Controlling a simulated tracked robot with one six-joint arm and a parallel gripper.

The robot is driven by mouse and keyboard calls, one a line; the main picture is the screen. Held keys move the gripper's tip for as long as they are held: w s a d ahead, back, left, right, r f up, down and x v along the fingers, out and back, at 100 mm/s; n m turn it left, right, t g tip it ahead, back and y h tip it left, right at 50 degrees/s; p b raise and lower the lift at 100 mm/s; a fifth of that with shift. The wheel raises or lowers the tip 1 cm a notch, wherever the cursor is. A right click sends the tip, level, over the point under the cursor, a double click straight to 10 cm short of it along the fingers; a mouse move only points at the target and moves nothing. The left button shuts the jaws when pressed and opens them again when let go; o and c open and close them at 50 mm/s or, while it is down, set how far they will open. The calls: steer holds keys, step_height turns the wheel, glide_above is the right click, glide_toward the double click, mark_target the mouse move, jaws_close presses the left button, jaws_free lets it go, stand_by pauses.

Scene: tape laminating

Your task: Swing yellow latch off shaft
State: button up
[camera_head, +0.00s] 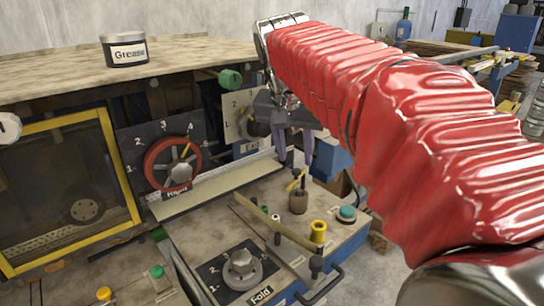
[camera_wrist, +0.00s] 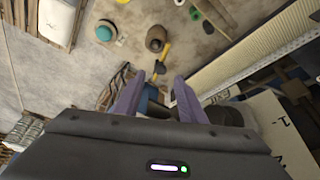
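The small yellow latch (camera_head: 297,179) is beside the upper part of a thin dark shaft (camera_head: 303,178) above a brown cylinder (camera_head: 298,203). In the wrist view the yellow latch (camera_wrist: 167,53) lies beside the brown cylinder (camera_wrist: 156,39), just beyond my fingertips, with a dark round piece at its near end. My gripper (camera_head: 295,158) has two purple fingers, spread apart with nothing between them. It points down just above the latch; the wrist view shows the open fingertips (camera_wrist: 159,80) on either side of the latch's line. I cannot tell whether the latch touches the shaft.
A yellow knob (camera_head: 318,232), a teal button (camera_head: 347,213) and a long bar (camera_head: 275,220) are near the cylinder on the machine top. A fold dial (camera_head: 240,266) is in front. A red wheel (camera_head: 172,163) and a grease can (camera_head: 125,49) are to the left.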

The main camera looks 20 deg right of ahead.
steer(key=v, duration=0.9)
steer(key=shift+a, duration=0.1)
